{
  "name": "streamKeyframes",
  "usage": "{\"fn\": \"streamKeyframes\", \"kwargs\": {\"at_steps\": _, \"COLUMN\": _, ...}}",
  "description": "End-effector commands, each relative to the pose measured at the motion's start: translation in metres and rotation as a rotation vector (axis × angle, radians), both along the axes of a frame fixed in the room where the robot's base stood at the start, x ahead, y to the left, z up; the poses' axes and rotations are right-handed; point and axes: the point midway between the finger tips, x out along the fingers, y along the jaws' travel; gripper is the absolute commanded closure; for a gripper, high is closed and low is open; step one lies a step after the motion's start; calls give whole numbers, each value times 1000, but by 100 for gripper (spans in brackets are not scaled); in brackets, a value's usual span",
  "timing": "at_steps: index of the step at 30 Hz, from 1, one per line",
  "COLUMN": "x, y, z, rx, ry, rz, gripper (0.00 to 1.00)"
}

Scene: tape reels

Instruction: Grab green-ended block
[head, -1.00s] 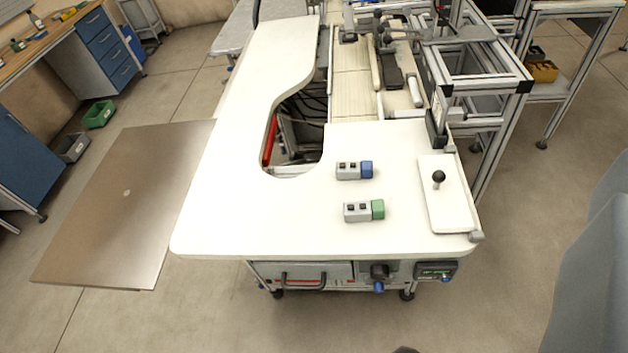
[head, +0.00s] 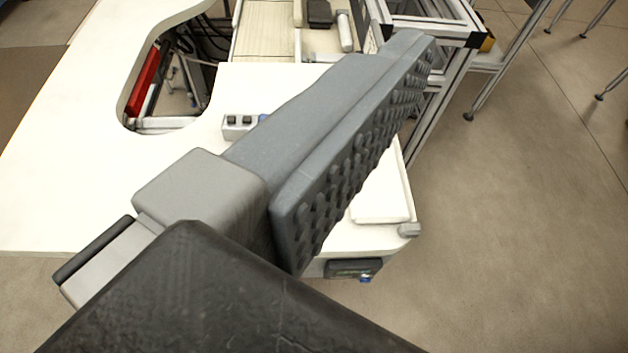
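The green-ended block is hidden in this view, behind the grey finger and housing of my gripper. My gripper (head: 345,150) fills the middle of the picture, slanting up to the right across the white table (head: 70,190). Only one finger shows; its studded pad faces right and is bare, with nothing against it. The other finger is out of the picture. I cannot tell how far the finger is above the table.
A grey block with a blue end (head: 240,125) lies on the table just left of the finger, partly covered. A white plate (head: 385,200) lies at the table's right edge. A metal frame (head: 435,30) stands at upper right. The table has a cutout with a red part (head: 147,80).

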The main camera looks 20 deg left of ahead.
Motion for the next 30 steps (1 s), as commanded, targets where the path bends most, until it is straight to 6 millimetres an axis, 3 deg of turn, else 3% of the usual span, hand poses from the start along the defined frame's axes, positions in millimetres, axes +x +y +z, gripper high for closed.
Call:
{"fn": "streamKeyframes", "kwargs": {"at_steps": 1, "x": 15, "y": 5, "z": -33, "rx": -21, "ry": 9, "rz": 26, "gripper": 0}}
{"fn": "streamKeyframes", "kwargs": {"at_steps": 7, "x": 42, "y": 45, "z": -143, "rx": -52, "ry": 4, "rz": 202, "gripper": 0}}
{"fn": "streamKeyframes", "kwargs": {"at_steps": 12, "x": 31, "y": 89, "z": -232, "rx": 7, "ry": 19, "rz": 384, "gripper": 0}}
{"fn": "streamKeyframes", "kwargs": {"at_steps": 15, "x": 16, "y": 111, "z": -269, "rx": 64, "ry": 32, "rz": 471, "gripper": 0}}
{"fn": "streamKeyframes", "kwargs": {"at_steps": 21, "x": -8, "y": 136, "z": -304, "rx": 151, "ry": 45, "rz": 568, "gripper": 0}}
{"fn": "streamKeyframes", "kwargs": {"at_steps": 25, "x": -9, "y": 142, "z": -309, "rx": 170, "ry": 48, "rz": 585, "gripper": 0}}
{"fn": "streamKeyframes", "kwargs": {"at_steps": 30, "x": 2, "y": 149, "z": -309, "rx": 165, "ry": 51, "rz": 584, "gripper": 0}}
